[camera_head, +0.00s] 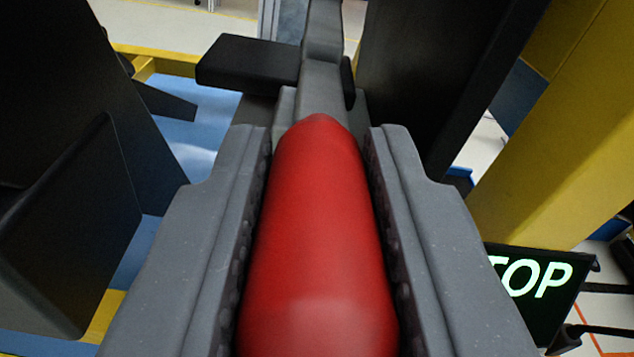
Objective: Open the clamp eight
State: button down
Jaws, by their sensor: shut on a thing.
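A clamp with a red handle (318,235) fills the middle of the view. The red handle runs from the bottom edge up to a grey metal arm (322,75) with a black block (248,63) at its left. My gripper (318,150) has its two grey fingers on either side of the red handle and is shut on it. No number shows on the clamp, so I cannot tell which one it is. The near end of the handle is cut off by the frame.
Large dark panels stand close at the left (60,230) and upper right (430,70). A yellow post (560,130) slants along the right. A black sign (535,285), partly hidden and reading "TOP", is at the lower right. A blue surface (195,125) shows behind at the left.

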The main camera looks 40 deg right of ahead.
aim_at(315, 148)
jog(key=shift+w+r+g+y+p, duration=0.2)
jog(key=shift+r+g+y+p, duration=0.4)
jog(key=shift+p, duration=1.65)
jog(key=shift+w+r+g+y+p, duration=0.25)
jog(key=shift+r+g+p, duration=0.65)
jog(key=shift+p, duration=1.35)
jog(key=r+y+p, duration=0.1)
jog(key=p, duration=0.3)
jog(key=shift+d+g+p, duration=0.15)
jog(key=shift+g+p, duration=0.25)
jog(key=shift+w+d+r+g+y+p, duration=0.1)
jog(key=shift+w+r+g+y+p, duration=0.15)
jog(key=shift+p, duration=0.95)
jog(key=shift+g+p, duration=0.25)
jog(key=shift+p, duration=0.9)
jog(key=p, duration=0.3)
jog(key=shift+w+d+r+g+y, duration=0.1)
jog(key=shift+w+d+g+y, duration=0.05)
jog(key=shift+g+y, duration=0.2)
jog(key=c, duration=1.2)
grip_release()
jog(key=shift+w, duration=0.1)
jog(key=shift+c, duration=0.2)
jog(key=shift+f, duration=0.2)
